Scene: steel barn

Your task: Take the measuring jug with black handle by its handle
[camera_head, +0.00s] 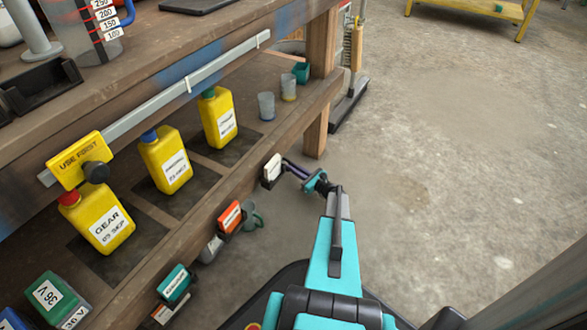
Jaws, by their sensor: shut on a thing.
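My gripper (293,170) is at the front edge of the lower shelf, at the right end, beside a white label block (271,169). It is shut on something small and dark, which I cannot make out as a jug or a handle. A clear measuring jug (84,28) with printed numbers and a blue handle stands on the upper bench at the top left, far from my gripper. No black-handled measuring jug is clearly visible.
Yellow bottles (106,219) and small clear cups (266,106) stand on the lower shelf (185,203). A green-grey vessel (252,215) shows behind an orange label block (230,216). A wooden post (318,135) stands just above my gripper.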

